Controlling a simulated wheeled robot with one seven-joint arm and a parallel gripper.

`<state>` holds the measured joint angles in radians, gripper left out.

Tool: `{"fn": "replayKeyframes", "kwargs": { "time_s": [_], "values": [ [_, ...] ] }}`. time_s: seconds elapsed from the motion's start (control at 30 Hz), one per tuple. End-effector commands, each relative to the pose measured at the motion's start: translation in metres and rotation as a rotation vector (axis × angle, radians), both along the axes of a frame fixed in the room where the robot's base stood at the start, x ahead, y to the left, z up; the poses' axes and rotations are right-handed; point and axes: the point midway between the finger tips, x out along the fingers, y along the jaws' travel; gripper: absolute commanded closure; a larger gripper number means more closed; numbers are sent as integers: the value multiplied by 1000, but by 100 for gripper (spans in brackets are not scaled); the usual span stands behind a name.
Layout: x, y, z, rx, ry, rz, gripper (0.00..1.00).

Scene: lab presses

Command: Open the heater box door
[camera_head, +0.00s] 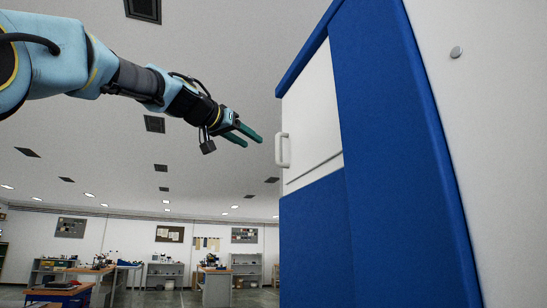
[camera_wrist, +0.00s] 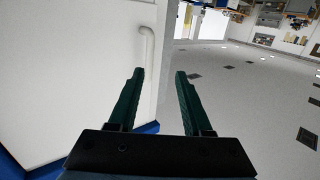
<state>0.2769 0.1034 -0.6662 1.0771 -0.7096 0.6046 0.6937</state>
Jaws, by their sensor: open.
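The heater box (camera_head: 375,130) is a tall blue and white cabinet at the right of the head view. Its white door (camera_head: 312,105) looks shut. A white bar handle (camera_head: 283,150) stands out from the door's left edge. My gripper (camera_head: 252,140) is open and empty, to the left of the handle with its fingers pointing toward it. In the wrist view the handle (camera_wrist: 151,60) appears between the two green fingers of my gripper (camera_wrist: 160,73), nearer the left one. The head view shows a gap between fingertips and handle.
Workbenches (camera_head: 216,285) and shelves stand far back along the wall. The space around my arm and left of the heater box is clear. A blue edge (camera_wrist: 40,170) runs below the white door in the wrist view.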

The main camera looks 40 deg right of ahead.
Motion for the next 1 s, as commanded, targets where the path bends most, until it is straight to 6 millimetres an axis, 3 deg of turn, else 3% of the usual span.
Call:
{"fn": "replayKeyframes", "kwargs": {
  "time_s": [0.1, 0.2, 0.7, 1.0],
  "values": [
    [-14, -3, 18, -35, -21, -31, 50],
    [-13, -10, 23, -40, -23, -34, 50],
    [4, -87, 23, -36, -22, -31, 50],
    [9, -105, 19, -35, -24, -28, 50]
  ]
}}
